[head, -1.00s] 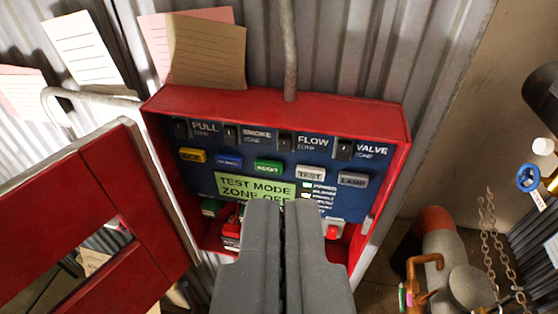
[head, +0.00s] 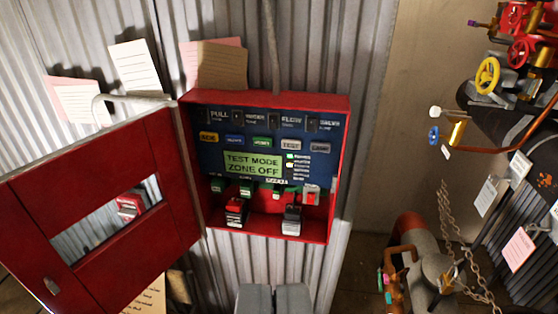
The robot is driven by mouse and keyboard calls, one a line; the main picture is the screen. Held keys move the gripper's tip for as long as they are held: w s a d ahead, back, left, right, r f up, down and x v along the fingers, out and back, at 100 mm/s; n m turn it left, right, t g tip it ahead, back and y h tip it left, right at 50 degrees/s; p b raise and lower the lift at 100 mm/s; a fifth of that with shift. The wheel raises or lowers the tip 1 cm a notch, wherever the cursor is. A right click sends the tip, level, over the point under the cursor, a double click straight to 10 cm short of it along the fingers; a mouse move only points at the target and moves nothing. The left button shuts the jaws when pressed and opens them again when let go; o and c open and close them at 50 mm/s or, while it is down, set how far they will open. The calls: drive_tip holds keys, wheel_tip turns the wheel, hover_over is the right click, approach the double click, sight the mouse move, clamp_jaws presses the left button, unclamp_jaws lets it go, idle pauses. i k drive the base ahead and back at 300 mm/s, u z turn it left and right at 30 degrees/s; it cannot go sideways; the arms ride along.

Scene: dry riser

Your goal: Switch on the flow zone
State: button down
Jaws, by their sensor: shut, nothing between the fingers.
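The red alarm panel box (head: 345,150) hangs open on the corrugated wall. On its blue face a top row of dark switches is labelled pull, smoke, flow and valve. The flow zone switch (head: 273,121) is third from the left; its position is too small to tell. The green display (head: 253,164) reads "TEST MODE ZONE OFF". My gripper (head: 273,290) is shut and empty at the bottom edge of the picture, below the box and apart from it in the picture.
The red door (head: 110,260) stands open to the left. Coloured buttons (head: 262,142) sit under the switches. Black-topped batteries (head: 291,219) stand in the box bottom. Pipes (head: 410,240), chains and valve wheels (head: 487,75) occupy the right.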

sight(273, 124)
drive_tip(key=k, duration=0.85)
drive_tip(key=z, duration=0.35)
drive_tip(key=i, duration=1.7)
drive_tip(key=u, duration=0.05)
